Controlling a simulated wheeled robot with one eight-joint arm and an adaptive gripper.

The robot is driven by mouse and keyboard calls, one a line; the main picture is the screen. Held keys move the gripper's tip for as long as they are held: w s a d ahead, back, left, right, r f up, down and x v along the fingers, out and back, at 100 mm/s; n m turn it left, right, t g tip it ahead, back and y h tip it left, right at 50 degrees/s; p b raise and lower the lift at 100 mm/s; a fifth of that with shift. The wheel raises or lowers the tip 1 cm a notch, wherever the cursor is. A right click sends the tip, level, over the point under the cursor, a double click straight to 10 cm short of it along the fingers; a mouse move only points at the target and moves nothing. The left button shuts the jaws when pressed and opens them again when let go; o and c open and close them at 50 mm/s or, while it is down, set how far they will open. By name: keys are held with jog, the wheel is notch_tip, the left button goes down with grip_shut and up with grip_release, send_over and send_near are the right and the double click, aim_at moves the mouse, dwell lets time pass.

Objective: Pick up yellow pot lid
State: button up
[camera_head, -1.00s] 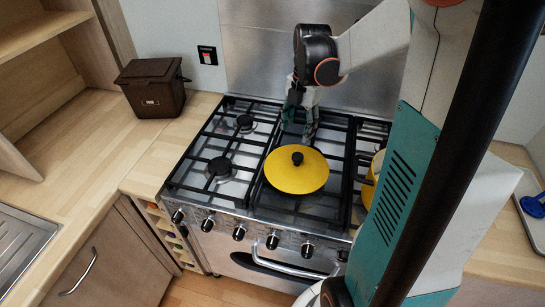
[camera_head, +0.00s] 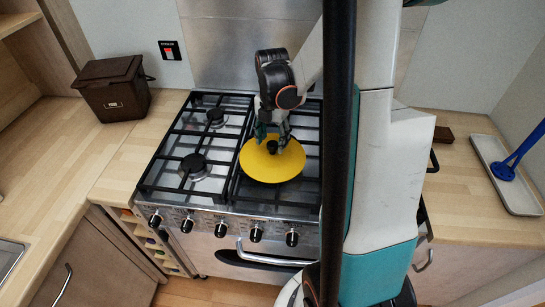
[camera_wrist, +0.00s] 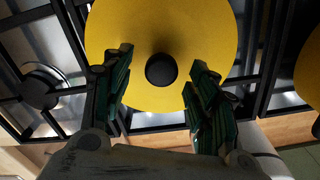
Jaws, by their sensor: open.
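The yellow pot lid (camera_head: 272,163) is round with a black knob (camera_wrist: 161,70) at its centre. It lies on the right part of the hob, over the black grates. My gripper (camera_head: 271,140) is just above the lid at its knob. In the wrist view my gripper (camera_wrist: 162,85) is open, with one green-padded finger on each side of the knob and gaps between. The lid fills the upper middle of the wrist view (camera_wrist: 205,35). Whether the fingertips touch the lid cannot be told.
The hob's black grates (camera_head: 160,163) and burners lie left of the lid. Another yellow item (camera_wrist: 310,70) shows at the right edge of the wrist view. A brown bin (camera_head: 115,88) stands on the left counter. A grey tray (camera_head: 507,175) with a blue object lies at the right.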

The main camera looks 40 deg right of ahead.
aim_at(273, 143)
jog(key=shift+f+b, duration=0.35)
jog(key=shift+f, duration=1.2)
jog(key=shift+c, duration=0.4)
grip_shut()
jog(key=shift+r, duration=0.1)
